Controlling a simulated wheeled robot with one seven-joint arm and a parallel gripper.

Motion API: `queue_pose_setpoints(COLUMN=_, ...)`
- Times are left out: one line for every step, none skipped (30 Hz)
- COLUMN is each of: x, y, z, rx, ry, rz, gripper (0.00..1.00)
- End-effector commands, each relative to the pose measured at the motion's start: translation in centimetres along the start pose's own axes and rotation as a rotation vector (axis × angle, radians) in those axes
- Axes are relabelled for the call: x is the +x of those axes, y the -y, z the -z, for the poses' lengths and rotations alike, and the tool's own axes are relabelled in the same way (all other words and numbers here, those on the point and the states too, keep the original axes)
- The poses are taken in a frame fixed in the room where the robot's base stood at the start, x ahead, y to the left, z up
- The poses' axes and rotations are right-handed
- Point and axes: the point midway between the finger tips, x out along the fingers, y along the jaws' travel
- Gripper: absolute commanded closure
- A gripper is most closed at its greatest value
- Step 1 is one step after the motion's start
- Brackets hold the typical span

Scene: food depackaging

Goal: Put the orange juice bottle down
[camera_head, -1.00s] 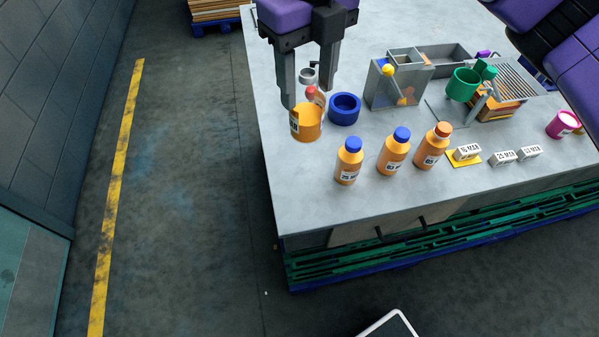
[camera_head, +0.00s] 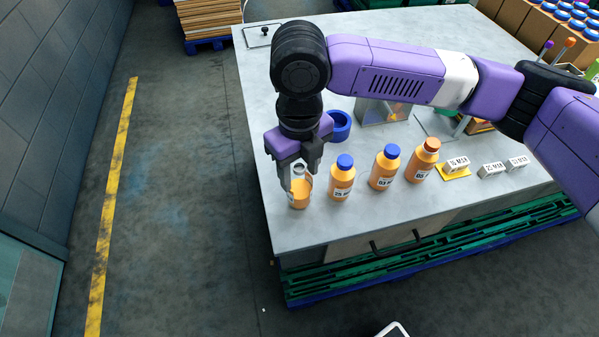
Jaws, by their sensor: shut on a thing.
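My gripper (camera_head: 300,178) points down and is shut on an orange juice bottle (camera_head: 300,197), which is upright and has no cap on its pale mouth. The bottle is at the left end of a row of juice bottles, at or just above the grey table (camera_head: 300,234); I cannot tell whether its base touches. To its right stand a bottle with a blue cap (camera_head: 342,182), another blue-capped bottle (camera_head: 384,170) and a bottle with a brown-orange cap (camera_head: 423,161). The fingers hide part of the held bottle.
Several labelled blocks (camera_head: 491,170) stand to the right, one on a yellow plate (camera_head: 455,173). Bare table lies in front of the held bottle, up to the front edge.

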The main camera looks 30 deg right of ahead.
Motion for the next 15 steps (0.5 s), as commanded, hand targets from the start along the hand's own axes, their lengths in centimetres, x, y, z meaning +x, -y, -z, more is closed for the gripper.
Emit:
queue_pose_setpoints(x=0.7, y=0.0, z=0.0, rx=0.001, ry=-0.002, rz=-0.001, gripper=1.0)
queue_pose_setpoints(x=1.0, y=0.0, z=0.0, rx=0.001, ry=-0.001, rz=-0.001, gripper=1.0)
queue_pose_setpoints(x=1.4, y=0.0, z=0.0, rx=0.0, ry=-0.001, rz=0.0, gripper=1.0)
queue_pose_setpoints(x=1.5, y=0.0, z=0.0, rx=0.0, ry=-0.001, rz=0.0, gripper=1.0)
queue_pose_setpoints(x=1.6, y=0.0, z=0.0, rx=0.0, ry=0.0, rz=0.0, gripper=1.0)
queue_pose_setpoints(x=1.6, y=0.0, z=0.0, rx=0.0, ry=0.001, rz=0.0, gripper=1.0)
queue_pose_setpoints(x=1.6, y=0.0, z=0.0, rx=0.0, ry=0.001, rz=0.0, gripper=1.0)
queue_pose_setpoints(x=1.6, y=0.0, z=0.0, rx=0.0, ry=0.001, rz=0.0, gripper=1.0)
queue_pose_setpoints(x=1.6, y=0.0, z=0.0, rx=0.0, ry=0.001, rz=0.0, gripper=1.0)
queue_pose_setpoints(x=1.5, y=0.0, z=0.0, rx=0.0, ry=0.001, rz=0.0, gripper=1.0)
queue_pose_setpoints(x=1.6, y=0.0, z=0.0, rx=0.0, ry=0.001, rz=0.0, gripper=1.0)
queue_pose_setpoints(x=1.7, y=0.0, z=0.0, rx=0.0, ry=0.0, rz=0.0, gripper=1.0)
queue_pose_setpoints(x=1.8, y=0.0, z=0.0, rx=0.0, ry=0.0, rz=0.0, gripper=1.0)
queue_pose_setpoints(x=1.9, y=0.0, z=0.0, rx=0.0, ry=0.0, rz=0.0, gripper=1.0)
queue_pose_setpoints(x=1.9, y=0.0, z=0.0, rx=0.0, ry=0.0, rz=0.0, gripper=0.48)
